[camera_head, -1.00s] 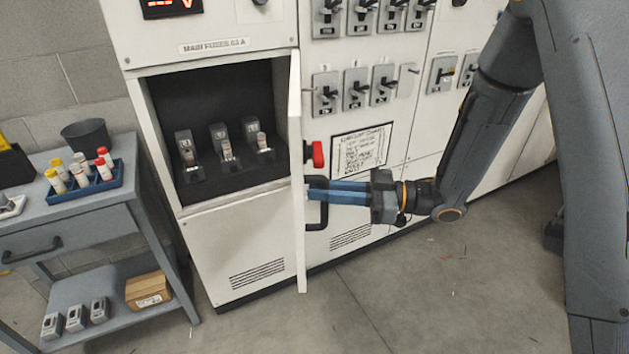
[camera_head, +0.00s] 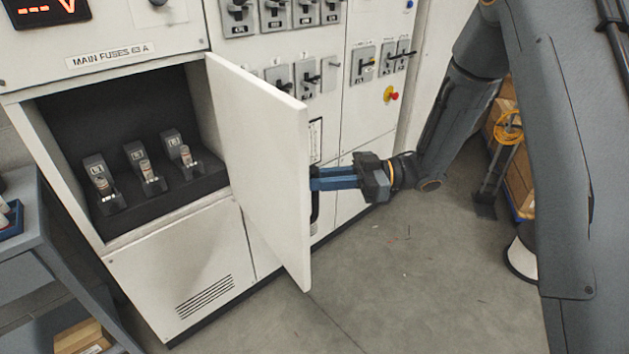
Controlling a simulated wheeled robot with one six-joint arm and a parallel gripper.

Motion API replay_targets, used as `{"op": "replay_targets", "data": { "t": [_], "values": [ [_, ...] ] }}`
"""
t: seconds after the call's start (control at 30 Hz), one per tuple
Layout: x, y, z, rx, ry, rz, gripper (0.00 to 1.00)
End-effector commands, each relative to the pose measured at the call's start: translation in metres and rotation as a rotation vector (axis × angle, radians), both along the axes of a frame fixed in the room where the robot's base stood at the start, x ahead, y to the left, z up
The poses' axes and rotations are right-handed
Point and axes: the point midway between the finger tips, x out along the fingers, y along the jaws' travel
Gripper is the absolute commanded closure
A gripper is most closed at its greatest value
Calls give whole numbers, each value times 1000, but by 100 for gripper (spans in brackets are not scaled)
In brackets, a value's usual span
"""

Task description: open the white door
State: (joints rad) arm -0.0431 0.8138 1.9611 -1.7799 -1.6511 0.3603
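The white door (camera_head: 262,165) stands open, swung out from the left cabinet bay, and its plain inner face is towards me. Its black handle (camera_head: 315,212) is on the far face, and only a part shows past the free edge. My gripper (camera_head: 316,179) is at the handle, with its blue fingers closed around it from the right. The fingertips are partly hidden behind the door's edge. The opened bay shows several fuse holders (camera_head: 148,172) on a dark shelf, under a label reading MAIN FUSES 63 A.
A grey workbench (camera_head: 45,262) with a cardboard box (camera_head: 82,338) on its lower shelf stands at the left. Switch panels (camera_head: 290,80) are behind the door. A cart with a yellow wheel (camera_head: 509,128) and a white cone-like object (camera_head: 522,258) are at the right. The floor (camera_head: 400,290) in front is clear.

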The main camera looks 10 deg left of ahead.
Motion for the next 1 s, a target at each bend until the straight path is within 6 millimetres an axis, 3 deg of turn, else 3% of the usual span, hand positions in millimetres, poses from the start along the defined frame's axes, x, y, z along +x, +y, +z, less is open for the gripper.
{"op": "replay_targets", "data": {
  "t": [0.07,0.1,0.2,0.57,1.0],
  "values": [
    [-2,-1,-1,-2,5,2,100],
    [-2,-1,-1,-2,5,2,83],
    [-1,-1,-1,-2,4,1,68],
    [1,-5,-1,-1,0,-1,68],
    [18,-66,-2,-1,1,-2,68]
  ]
}}
